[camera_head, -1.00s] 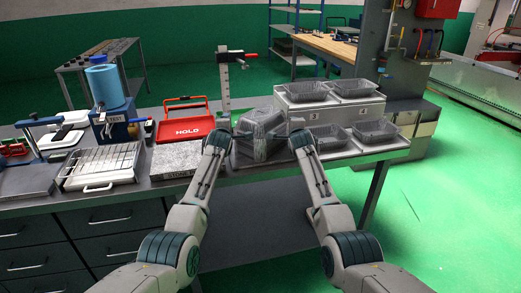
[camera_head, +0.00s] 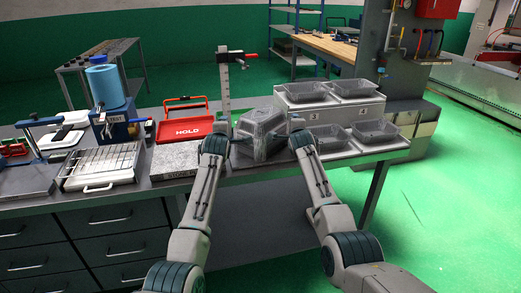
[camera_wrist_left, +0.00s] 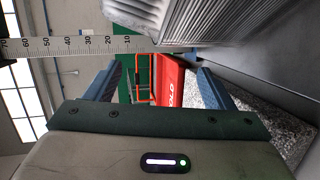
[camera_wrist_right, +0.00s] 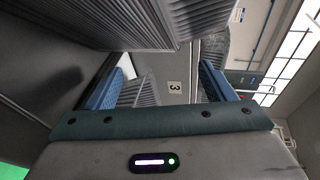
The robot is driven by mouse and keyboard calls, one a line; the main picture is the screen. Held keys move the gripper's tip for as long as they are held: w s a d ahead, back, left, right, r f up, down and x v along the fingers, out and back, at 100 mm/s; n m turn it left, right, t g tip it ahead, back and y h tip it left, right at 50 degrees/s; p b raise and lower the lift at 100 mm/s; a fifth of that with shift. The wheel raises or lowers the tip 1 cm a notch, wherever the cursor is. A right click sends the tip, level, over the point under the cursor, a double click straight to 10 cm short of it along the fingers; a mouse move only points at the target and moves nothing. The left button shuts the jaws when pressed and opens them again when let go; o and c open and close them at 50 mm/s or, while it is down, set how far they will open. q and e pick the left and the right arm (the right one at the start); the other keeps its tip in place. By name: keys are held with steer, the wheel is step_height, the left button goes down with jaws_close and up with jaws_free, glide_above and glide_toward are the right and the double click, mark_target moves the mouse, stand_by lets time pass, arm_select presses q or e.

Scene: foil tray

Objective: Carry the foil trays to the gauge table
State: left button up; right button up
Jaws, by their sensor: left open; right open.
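A ribbed grey foil tray (camera_head: 262,132) sits tilted, one side higher, between my two grippers at the middle of the bench. It fills the top right of the left wrist view (camera_wrist_left: 245,25) and the top of the right wrist view (camera_wrist_right: 130,22). My left gripper (camera_head: 225,138) is open at its left side; my right gripper (camera_head: 293,138) is open at its right side. Neither holds it. What supports the tray is partly hidden. Other foil trays stand on the numbered stand: two on top (camera_head: 306,91) (camera_head: 354,88), two below (camera_head: 328,135) (camera_head: 376,131).
A ruled height gauge (camera_head: 224,85) stands behind the left gripper. A red HOLD tray (camera_head: 184,131), a granite block (camera_head: 176,160), a wire rack (camera_head: 101,163) and a blue test device (camera_head: 112,115) lie to the left. The grey two-level stand (camera_head: 340,110) is right.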

arm_select(q)
steer(key=v, duration=0.7)
steer(key=shift+s+r, duration=0.1)
steer(key=shift+s, duration=0.15)
arm_select(e)
steer(key=v, duration=1.2)
